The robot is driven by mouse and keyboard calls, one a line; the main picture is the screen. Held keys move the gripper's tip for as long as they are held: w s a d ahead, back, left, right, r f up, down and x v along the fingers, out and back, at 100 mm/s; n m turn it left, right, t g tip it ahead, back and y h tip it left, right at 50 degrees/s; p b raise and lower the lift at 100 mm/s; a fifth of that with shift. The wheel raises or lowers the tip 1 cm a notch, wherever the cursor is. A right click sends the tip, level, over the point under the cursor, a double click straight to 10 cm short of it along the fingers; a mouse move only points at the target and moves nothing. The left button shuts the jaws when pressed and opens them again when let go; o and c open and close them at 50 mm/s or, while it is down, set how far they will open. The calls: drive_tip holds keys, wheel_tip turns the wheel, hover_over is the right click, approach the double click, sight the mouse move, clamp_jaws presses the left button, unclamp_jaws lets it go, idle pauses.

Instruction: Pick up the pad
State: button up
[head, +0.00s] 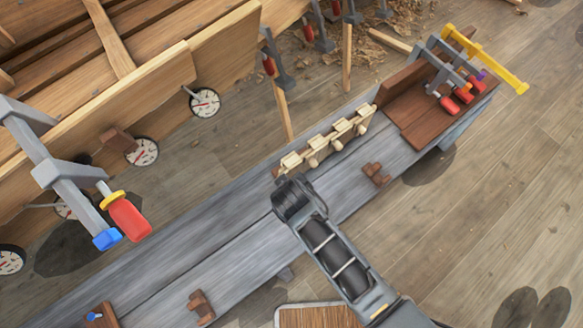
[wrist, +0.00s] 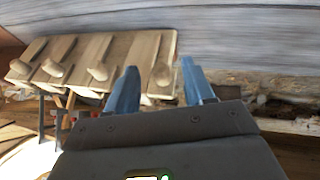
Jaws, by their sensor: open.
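I cannot tell for sure which thing is the pad. Small brown stepped wooden blocks lie on the grey plank bench (head: 235,262): one block (head: 376,174) right of my wrist, and another block (head: 199,307) near the bottom. A brown piece with a blue part (head: 98,316) sits at the bottom left. In the head view, my wrist hides the fingers and part of the bench. The fingertips appear close to a row of pale wooden pieces with rounded knobs (head: 328,141).
The pale row also fills the upper left of the wrist view (wrist: 98,62). A brown tray (head: 412,122) with red-handled clamps (head: 462,92) and a yellow bar stands at the bench's far right end. The plank hull (head: 120,90), with clamps and round dials, is at left.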

sight(290, 175)
drive_tip(key=shift+x, duration=1.55)
drive_tip(key=shift+c, duration=0.2)
clamp_jaws()
drive_tip(key=shift+r, duration=0.15)
